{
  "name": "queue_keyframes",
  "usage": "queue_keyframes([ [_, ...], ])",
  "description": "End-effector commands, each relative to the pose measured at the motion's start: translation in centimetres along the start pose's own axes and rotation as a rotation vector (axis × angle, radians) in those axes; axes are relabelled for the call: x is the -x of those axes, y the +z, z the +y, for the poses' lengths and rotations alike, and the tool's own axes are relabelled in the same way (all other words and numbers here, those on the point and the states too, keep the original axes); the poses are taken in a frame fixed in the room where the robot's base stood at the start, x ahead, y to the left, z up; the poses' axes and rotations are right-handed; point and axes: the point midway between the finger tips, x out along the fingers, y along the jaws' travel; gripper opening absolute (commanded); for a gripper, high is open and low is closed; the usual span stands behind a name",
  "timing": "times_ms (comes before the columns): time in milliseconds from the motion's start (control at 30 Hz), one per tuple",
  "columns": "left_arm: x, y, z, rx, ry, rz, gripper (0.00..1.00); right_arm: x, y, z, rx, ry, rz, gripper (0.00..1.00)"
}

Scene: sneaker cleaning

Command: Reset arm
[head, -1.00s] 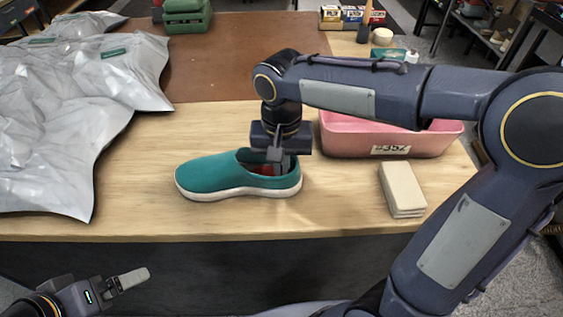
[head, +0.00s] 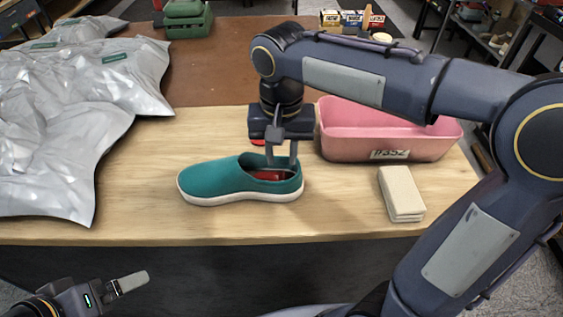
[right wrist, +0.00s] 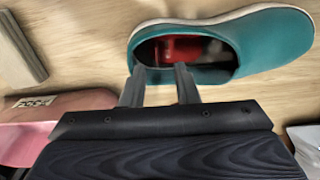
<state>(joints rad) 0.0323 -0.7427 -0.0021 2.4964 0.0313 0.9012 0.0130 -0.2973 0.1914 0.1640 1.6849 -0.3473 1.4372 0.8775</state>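My right gripper (head: 281,163) is above the opening of a teal slip-on shoe (head: 222,180), its fingers apart and pointing down. In the right wrist view the two fingers (right wrist: 160,74) stand apart at the edge of the shoe opening, with nothing held between them. A red object (right wrist: 181,49) lies inside the shoe; it also shows in the head view (head: 270,175). The shoe (right wrist: 262,42) rests upright on the table. My left gripper (head: 128,284) is at the lower left, in front of the table; only one finger shows clearly.
A pink bin (head: 345,142) stands right of the shoe on the wooden table (head: 130,228). A beige block (head: 400,194) lies near the front right. Grey plastic bags (head: 60,140) cover the left side. A brown mat (head: 225,70) and a green object (head: 186,18) are farther back.

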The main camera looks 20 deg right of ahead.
Motion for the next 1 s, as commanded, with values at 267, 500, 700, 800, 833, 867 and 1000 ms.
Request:
queue_keyframes([
  [267, 0.3, -0.1, 0.1, 0.0, 0.0, 0.0, 1.0, 2.4, 0.0, 0.0, 0.0, -0.001, 0.0, 0.28],
  [500, 0.6, -0.3, 0.3, 0.0, 0.0, 0.0, 1.0, 2.7, 0.8, 1.9, 0.019, -0.044, 0.012, 0.28],
  [700, 1.7, -0.8, 0.8, 0.0, 0.0, 0.0, 1.0, 2.0, 4.9, 7.6, 0.096, -0.219, 0.095, 0.28],
  [800, 2.2, -1.1, 1.0, 0.0, 0.0, 0.0, 1.0, 0.9, 7.5, 9.7, 0.129, -0.309, 0.174, 0.28],
  [833, 2.3, -1.2, 1.1, 0.0, 0.0, 0.0, 1.0, 0.6, 8.2, 10.1, 0.138, -0.332, 0.2, 0.28],
  [867, 2.4, -1.2, 1.1, 0.0, 0.0, 0.0, 1.0, 0.2, 8.8, 10.4, 0.146, -0.352, 0.226, 0.28],
  [1000, 2.8, -1.4, 1.3, 0.0, 0.0, 0.0, 1.0, -1.4, 11.1, 11.2, 0.169, -0.416, 0.333, 0.28],
])
